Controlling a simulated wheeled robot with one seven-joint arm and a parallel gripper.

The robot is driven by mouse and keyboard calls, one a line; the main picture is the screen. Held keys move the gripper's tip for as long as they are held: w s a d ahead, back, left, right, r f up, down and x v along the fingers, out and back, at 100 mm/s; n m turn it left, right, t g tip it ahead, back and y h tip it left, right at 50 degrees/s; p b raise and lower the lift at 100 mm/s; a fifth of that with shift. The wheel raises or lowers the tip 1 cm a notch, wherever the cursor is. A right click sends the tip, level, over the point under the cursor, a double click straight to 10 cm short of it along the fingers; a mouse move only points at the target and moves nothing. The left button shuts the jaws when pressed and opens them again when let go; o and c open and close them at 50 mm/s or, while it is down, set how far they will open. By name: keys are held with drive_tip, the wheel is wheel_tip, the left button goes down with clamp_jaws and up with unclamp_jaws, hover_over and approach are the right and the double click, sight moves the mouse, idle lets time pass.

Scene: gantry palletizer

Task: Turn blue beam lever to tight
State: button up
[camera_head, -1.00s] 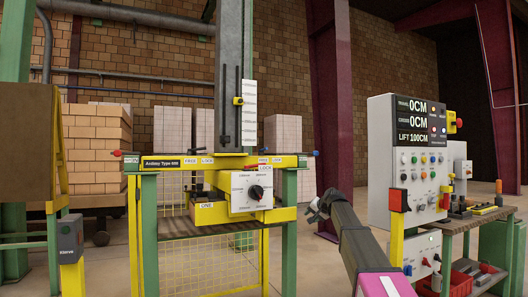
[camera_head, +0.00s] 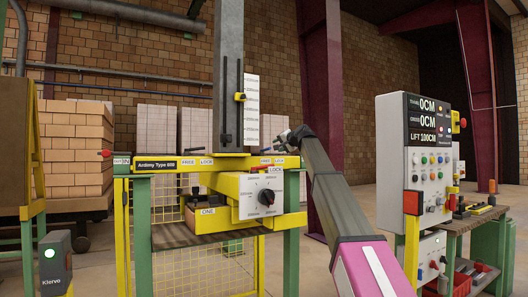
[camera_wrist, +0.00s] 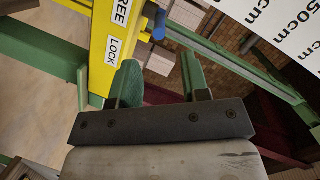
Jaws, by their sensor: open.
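The blue beam lever (camera_wrist: 158,26) shows in the wrist view as a blue grip beside the yellow beam (camera_wrist: 103,45), near the FREE and LOCK labels. In the head view I cannot make it out; my arm covers that end of the beam (camera_head: 226,163). My gripper (camera_wrist: 160,72) is open and empty, its two green fingers spread apart. The lever lies beyond the fingertips, between their lines and not touching them. In the head view my gripper (camera_head: 289,138) is just above the beam's right end.
A grey upright mast (camera_head: 229,70) rises behind the beam. A white dial box (camera_head: 262,196) hangs at the beam's front right. The control panel (camera_head: 405,165) stands to the right of my arm.

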drive_tip(key=x, duration=1)
drive_tip(key=shift+w+f, duration=0.15)
drive_tip(key=shift+c, duration=0.2)
clamp_jaws()
